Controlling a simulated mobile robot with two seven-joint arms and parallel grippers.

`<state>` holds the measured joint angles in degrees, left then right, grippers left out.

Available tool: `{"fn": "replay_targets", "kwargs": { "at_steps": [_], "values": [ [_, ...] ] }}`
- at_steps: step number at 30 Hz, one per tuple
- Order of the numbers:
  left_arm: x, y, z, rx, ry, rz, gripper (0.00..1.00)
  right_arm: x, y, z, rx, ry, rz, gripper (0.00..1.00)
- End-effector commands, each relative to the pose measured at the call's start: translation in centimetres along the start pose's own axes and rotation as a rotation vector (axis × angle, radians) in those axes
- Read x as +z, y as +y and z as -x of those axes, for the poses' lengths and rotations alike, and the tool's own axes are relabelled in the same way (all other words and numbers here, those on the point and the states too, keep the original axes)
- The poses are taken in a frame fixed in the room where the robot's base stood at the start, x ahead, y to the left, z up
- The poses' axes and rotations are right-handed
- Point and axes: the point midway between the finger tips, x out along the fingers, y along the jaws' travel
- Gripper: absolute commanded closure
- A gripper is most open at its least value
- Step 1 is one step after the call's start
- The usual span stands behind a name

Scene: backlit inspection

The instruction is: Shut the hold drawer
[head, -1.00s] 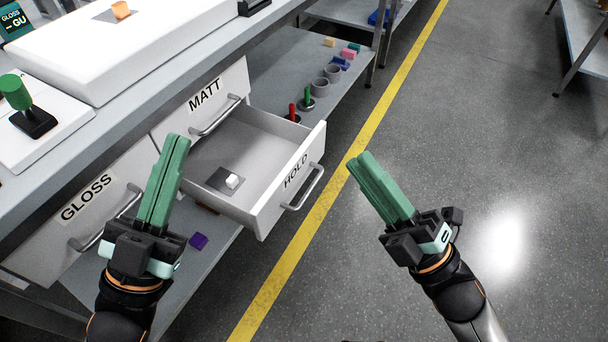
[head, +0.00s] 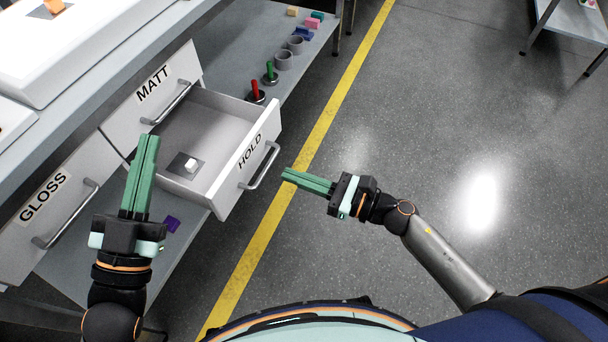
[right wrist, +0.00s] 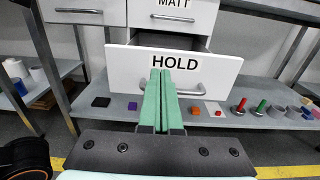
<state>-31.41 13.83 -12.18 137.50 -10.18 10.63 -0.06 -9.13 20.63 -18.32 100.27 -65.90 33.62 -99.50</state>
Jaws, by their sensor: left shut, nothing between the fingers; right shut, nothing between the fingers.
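The hold drawer (head: 226,180) stands pulled out from the bench, with its HOLD label and a metal bar handle (head: 259,166) on the front. A white cube (head: 191,165) on a dark grey square lies inside it. My right gripper (head: 285,174) is shut and empty, a little to the right of the handle and pointing at the drawer front. In the right wrist view the drawer front (right wrist: 220,70) faces me squarely, and the shut fingers hide the middle of its handle (right wrist: 200,91). My left gripper (head: 149,138) is shut and empty, left of the open drawer.
The MATT drawer (head: 185,68) and GLOSS drawer (head: 75,185) look shut. A lower shelf holds a red peg (head: 255,91), a green peg (head: 270,72), grey rings and small blocks. A purple block (head: 172,224) lies under the drawer.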

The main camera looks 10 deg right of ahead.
Motion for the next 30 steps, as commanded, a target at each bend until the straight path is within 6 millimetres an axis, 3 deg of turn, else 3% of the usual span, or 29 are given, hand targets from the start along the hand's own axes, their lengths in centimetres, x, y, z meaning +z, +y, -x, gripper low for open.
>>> {"fn": "replay_targets", "kwargs": {
  "at_steps": [6, 13, 19, 30],
  "values": [
    [0.6, 0.0, 0.1, -0.001, -0.023, 0.008, 1.0, 0.2, 0.0, -5.0, 0.001, -0.004, -0.001, 1.0],
    [0.5, 0.1, 0.1, -0.001, -0.018, 0.006, 1.0, 0.1, 0.0, -8.4, 0.0, -0.003, -0.003, 1.0],
    [0.3, 0.1, 0.1, -0.001, -0.01, 0.003, 1.0, 0.1, 0.1, -9.6, 0.0, -0.002, -0.003, 1.0],
    [0.0, 0.0, 0.0, -0.001, -0.001, 0.002, 1.0, 0.1, 0.1, -9.6, 0.0, -0.002, -0.004, 1.0]
  ]
}}
